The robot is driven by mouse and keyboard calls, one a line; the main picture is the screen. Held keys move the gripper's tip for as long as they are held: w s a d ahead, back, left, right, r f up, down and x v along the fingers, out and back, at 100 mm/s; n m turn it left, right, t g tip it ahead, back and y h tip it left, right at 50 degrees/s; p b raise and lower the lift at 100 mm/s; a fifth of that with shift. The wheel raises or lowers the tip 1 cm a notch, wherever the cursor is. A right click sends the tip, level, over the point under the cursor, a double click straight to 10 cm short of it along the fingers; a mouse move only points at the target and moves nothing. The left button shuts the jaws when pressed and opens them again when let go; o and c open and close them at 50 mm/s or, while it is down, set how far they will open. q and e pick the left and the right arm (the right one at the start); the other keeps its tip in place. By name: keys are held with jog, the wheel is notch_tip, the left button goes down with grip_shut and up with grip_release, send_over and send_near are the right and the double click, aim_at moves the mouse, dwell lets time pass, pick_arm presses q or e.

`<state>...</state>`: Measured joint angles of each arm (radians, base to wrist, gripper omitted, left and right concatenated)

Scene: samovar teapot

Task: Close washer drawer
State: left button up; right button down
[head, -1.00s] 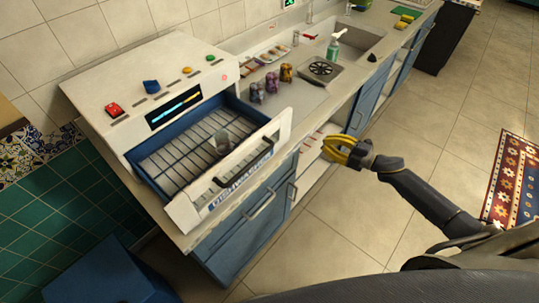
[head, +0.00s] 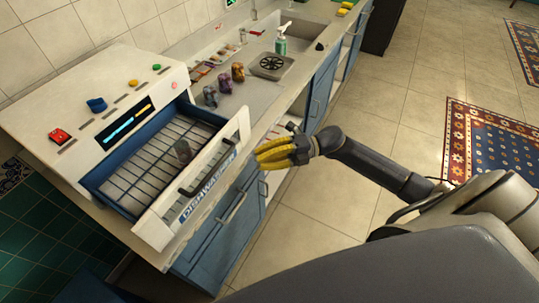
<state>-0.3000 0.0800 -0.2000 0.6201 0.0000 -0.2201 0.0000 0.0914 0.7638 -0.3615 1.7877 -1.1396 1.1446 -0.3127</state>
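The washer drawer (head: 160,216) is pulled out of the white washer housing (head: 60,92). Its white front panel carries a dark handle (head: 210,177) and the label "DISHWASHER". My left gripper is out of view.
Several patterned jars (head: 224,83) stand on the counter behind the drawer. A soap bottle (head: 281,41) is by the sink. Blue cabinets (head: 215,240) are below. The tiled floor (head: 300,215) in front is open, with a rug (head: 490,145) at right.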

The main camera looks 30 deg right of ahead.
aim_at(233, 157)
jog(key=w+a, duration=0.4)
jog(key=a, duration=0.2)
jog(key=shift+a, duration=0.4)
jog(key=shift+w, duration=0.1)
jog(key=shift+w, duration=0.1)
